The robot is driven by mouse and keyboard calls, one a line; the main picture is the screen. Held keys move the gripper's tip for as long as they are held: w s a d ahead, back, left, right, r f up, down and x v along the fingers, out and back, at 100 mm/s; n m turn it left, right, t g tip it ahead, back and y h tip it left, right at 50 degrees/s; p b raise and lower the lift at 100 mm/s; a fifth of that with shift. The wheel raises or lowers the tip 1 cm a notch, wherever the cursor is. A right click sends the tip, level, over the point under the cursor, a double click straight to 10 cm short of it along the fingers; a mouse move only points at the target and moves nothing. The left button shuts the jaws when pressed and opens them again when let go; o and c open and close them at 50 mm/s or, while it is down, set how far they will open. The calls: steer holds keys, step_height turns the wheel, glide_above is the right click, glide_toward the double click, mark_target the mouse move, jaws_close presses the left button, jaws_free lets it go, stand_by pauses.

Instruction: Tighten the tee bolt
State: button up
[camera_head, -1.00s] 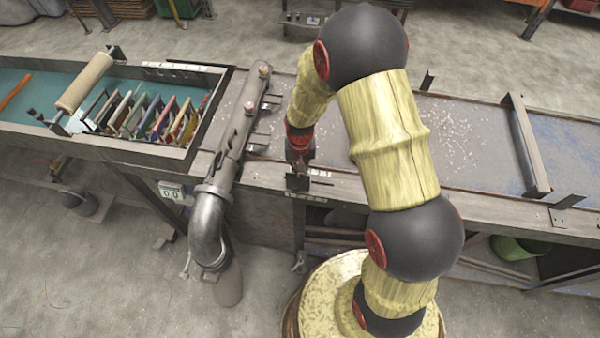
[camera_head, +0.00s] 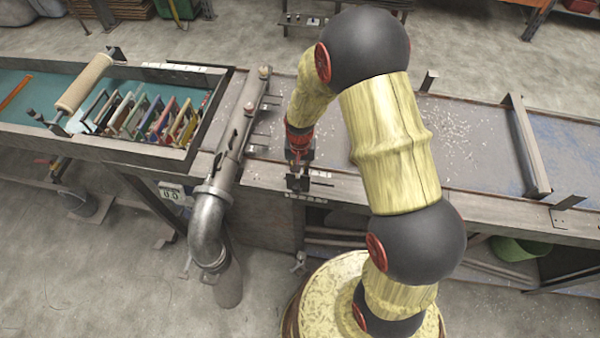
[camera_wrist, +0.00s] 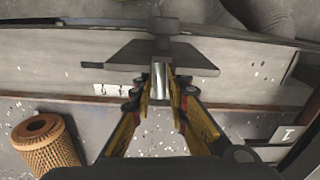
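The tee bolt appears in the wrist view as a grey winged crosspiece (camera_wrist: 190,57) with a short shiny shank (camera_wrist: 160,82) pointing towards me. My gripper (camera_wrist: 161,78) has its two yellow and black fingers on either side of this shank, very close to it. I cannot tell whether the pads touch it. In the head view my gripper (camera_head: 298,160) points down at the bench's front edge, by a dark bracket (camera_head: 297,184). The bolt is too small to make out there.
A long grey pipe with an elbow (camera_head: 207,215) lies left of my gripper. A framed teal bed (camera_head: 20,68) holds a roller (camera_head: 84,82) and several coloured slats. In the wrist view a woven brown cylinder (camera_wrist: 48,147) is at the lower left. The bench right of my arm is mostly clear.

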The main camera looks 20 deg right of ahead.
step_height(320, 180, up, 12)
stand_by(0.8)
stand_by(0.4)
steer(key=s+r+n+t+b, duration=0.2)
steer(key=s+r+b, duration=0.4)
steer(key=s, duration=0.4)
steer(key=s+r+n+t+b, duration=0.2)
steer(key=s+r+b, duration=0.4)
steer(key=s, duration=0.4)
steer(key=shift+s+n+t+b, duration=0.3)
steer(key=shift+n+t+b, duration=0.1)
steer(key=shift+t+b, duration=0.4)
